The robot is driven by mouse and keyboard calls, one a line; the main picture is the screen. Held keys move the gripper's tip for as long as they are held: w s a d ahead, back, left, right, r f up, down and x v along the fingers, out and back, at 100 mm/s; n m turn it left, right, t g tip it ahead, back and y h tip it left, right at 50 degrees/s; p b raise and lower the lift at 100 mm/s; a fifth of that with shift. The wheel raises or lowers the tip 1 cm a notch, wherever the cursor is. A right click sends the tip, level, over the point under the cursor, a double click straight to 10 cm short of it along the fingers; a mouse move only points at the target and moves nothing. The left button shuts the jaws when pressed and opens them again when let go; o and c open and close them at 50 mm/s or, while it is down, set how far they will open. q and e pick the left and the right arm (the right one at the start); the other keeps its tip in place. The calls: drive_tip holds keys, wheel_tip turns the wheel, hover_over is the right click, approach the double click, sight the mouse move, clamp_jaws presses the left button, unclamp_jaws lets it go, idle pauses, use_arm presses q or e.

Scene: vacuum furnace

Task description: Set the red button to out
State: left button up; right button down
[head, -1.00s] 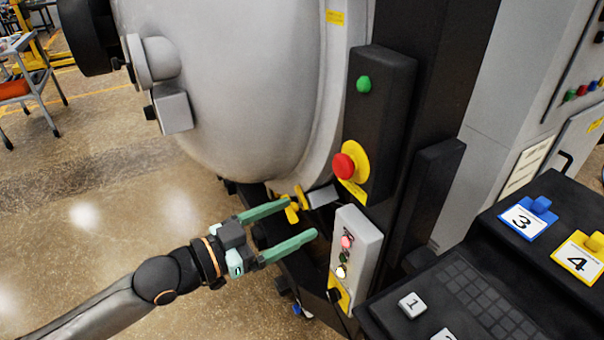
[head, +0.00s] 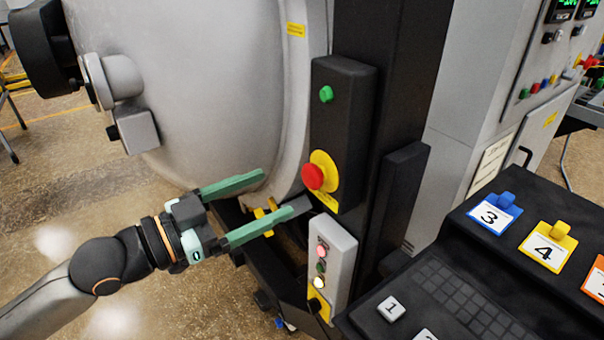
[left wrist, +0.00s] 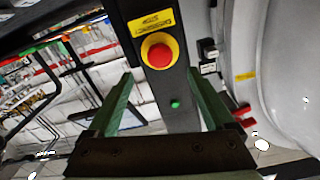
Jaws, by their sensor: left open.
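The red button (head: 313,176) is a round mushroom-shaped knob on a yellow collar, on the front of a black control box (head: 345,130). In the left wrist view the red button (left wrist: 159,55) shows above and between the fingers. I cannot tell whether it is in or out. My left gripper (head: 268,203) is open and empty, with green fingers, to the left of the button and slightly below it, apart from it. In the left wrist view its fingers (left wrist: 160,88) spread on both sides of the black box. My right gripper is not in view.
A green button (head: 326,94) sits above the red one. A grey box with small lights (head: 330,255) hangs below. The large grey furnace door (head: 190,90) stands behind my left gripper. A black console (head: 450,285) with numbered blocks is at lower right.

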sight(307, 178)
use_arm(q)
drive_tip(key=p+x, duration=0.1)
drive_tip(key=x, duration=0.6)
drive_tip(key=shift+w+d, duration=0.2)
drive_tip(key=shift+d, duration=0.05)
clamp_jaws()
idle(0.6)
